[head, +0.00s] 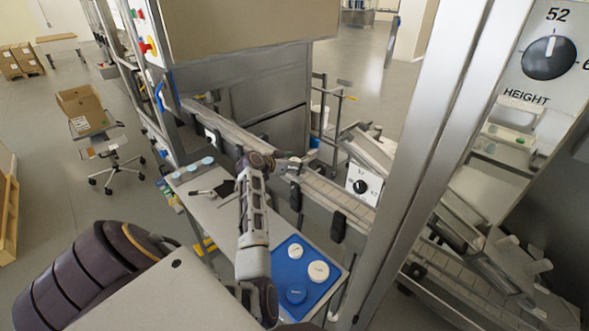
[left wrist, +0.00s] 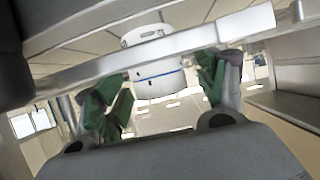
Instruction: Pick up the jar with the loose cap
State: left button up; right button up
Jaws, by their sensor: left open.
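In the left wrist view a white jar (left wrist: 160,82) with a thin blue line stands between the green fingers of my open left gripper (left wrist: 163,85). A metal rail crosses in front of the jar and hides its middle. Its white cap (left wrist: 142,36) shows above the rail and looks slightly tilted. I cannot tell whether the fingers touch the jar. In the head view my left gripper (head: 293,164) is small, at the conveyor rail beyond the table, and the jar is hard to make out there. My right gripper is not in view.
A blue tray (head: 277,264) on the narrow table (head: 213,218) holds two white-capped jars (head: 318,270) and a blue-capped one (head: 296,293). Several light-blue lids (head: 207,160) and a tool (head: 204,192) lie at the table's far end. A metal post (head: 428,150) stands right.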

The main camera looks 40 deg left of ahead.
pick_arm(q)
jog(key=shift+c, duration=0.2)
jog(key=c, duration=1.1)
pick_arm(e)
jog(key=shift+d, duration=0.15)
pick_arm(q)
jog(key=shift+r, duration=0.8)
notch_tip(320, 180, up, 8)
jog(key=shift+f+b, duration=0.15)
jog(key=shift+b, duration=0.25)
jog(key=shift+r, duration=0.35)
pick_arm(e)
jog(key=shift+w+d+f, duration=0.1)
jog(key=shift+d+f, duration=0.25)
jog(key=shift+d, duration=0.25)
